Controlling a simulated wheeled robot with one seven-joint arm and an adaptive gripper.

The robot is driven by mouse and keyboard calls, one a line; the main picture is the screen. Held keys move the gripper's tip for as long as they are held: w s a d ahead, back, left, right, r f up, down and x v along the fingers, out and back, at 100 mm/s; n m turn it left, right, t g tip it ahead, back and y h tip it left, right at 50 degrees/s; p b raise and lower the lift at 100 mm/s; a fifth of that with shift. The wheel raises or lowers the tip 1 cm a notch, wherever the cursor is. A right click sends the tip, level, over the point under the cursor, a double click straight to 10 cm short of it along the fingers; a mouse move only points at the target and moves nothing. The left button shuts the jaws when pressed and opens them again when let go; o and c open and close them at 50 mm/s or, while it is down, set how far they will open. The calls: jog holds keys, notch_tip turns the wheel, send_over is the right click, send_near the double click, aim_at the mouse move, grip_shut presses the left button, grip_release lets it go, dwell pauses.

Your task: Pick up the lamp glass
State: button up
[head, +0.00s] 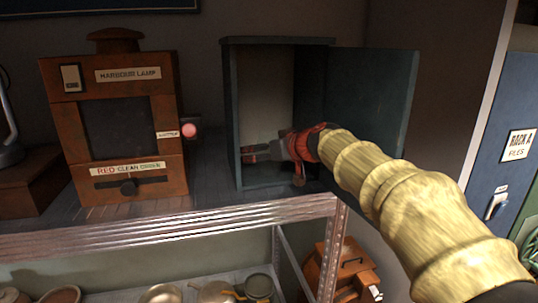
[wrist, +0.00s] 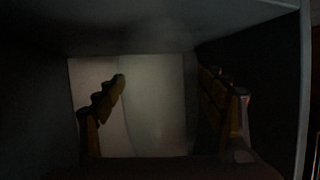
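A pale, translucent upright shape that looks like the lamp glass (wrist: 157,115) stands inside the small cabinet (head: 231,115), in the dim wrist view. My gripper (head: 262,151) reaches into the open cabinet, low down near its floor. In the wrist view my gripper (wrist: 165,90) is open, one finger on each side of the pale shape. Dark gaps show between the right finger and the shape; contact on the left is hard to judge. I cannot make out the glass clearly in the head view.
The cabinet door (head: 385,100) stands open on the right, behind my arm. A brown box labelled Harbour Lamp (head: 125,75) stands to the left. The metal shelf edge (head: 170,227) runs in front, with bowls (head: 258,287) below.

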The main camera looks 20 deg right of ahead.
jog(key=c, duration=1.3)
